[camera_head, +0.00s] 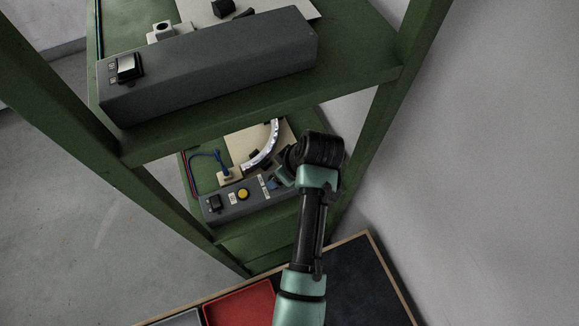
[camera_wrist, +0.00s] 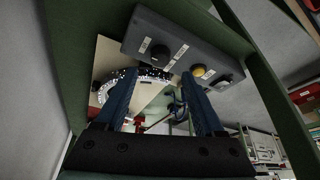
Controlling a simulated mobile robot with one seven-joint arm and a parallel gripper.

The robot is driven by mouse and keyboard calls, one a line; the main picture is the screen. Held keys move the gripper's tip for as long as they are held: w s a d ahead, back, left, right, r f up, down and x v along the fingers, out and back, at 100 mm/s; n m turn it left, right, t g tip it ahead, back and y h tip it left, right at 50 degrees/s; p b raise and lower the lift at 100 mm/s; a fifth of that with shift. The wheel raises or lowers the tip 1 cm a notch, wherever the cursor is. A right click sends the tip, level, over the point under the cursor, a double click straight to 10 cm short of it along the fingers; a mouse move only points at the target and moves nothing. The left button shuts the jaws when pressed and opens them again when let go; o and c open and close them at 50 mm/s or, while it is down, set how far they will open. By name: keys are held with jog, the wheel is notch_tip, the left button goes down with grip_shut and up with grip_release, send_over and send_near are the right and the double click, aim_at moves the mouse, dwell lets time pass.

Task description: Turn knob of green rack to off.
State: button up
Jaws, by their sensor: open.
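The green rack (camera_head: 130,150) stands ahead with two shelf levels showing. A grey control box (camera_head: 256,195) sits on its lower shelf; the wrist view shows the same box (camera_wrist: 185,40) with a round black knob (camera_wrist: 160,52), labels beside it and a yellow button (camera_wrist: 198,70). In the head view my arm hides the knob; the yellow button (camera_head: 243,193) shows there. The knob's setting is too small to read. My gripper (camera_wrist: 158,76) is open and empty, its blue fingers either side of the knob in the picture. I cannot tell whether they touch it.
Behind the box is a beige board with a glittering arc (camera_head: 265,151) and blue cables (camera_head: 209,160). The upper shelf holds another grey box (camera_head: 210,65) above my arm. Rack posts close in both sides. A red tray (camera_head: 240,304) lies below on a table.

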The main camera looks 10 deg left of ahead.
jog(key=b+v, duration=0.1)
jog(key=v, duration=0.5)
jog(key=shift+r, duration=0.35)
jog(key=shift+d, duration=0.1)
